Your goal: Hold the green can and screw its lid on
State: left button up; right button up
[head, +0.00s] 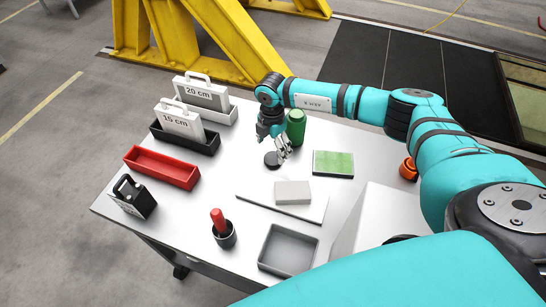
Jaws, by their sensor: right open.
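The green can (297,126) stands upright on the white table, near the middle of the far part. A dark round lid (272,159) lies flat on the table in front of the can, a little to its left. My right gripper (284,153) is open, just above and beside the lid at its right. From this view I cannot tell whether a finger touches the lid. The gripper and wrist partly cover the can's left side. My left gripper is not in view.
Black and red trays (162,167) and marked blocks stand along the left. A green pad (333,163), a grey block (293,192), a grey tray (288,250) and a red-handled tool in a cup (222,229) are nearer. An orange object (409,169) lies right. A yellow frame (180,40) stands behind.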

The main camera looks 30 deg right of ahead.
aim_at(273, 158)
jog(key=shift+f+p, duration=0.2)
jog(key=shift+p, duration=0.15)
notch_tip(273, 158, down, 4)
jog(key=shift+d+r+p, duration=0.15)
jog(key=shift+p, duration=0.6)
jog(key=shift+f, duration=0.55)
jog(key=shift+c, duration=0.4)
jog(key=c, duration=0.9)
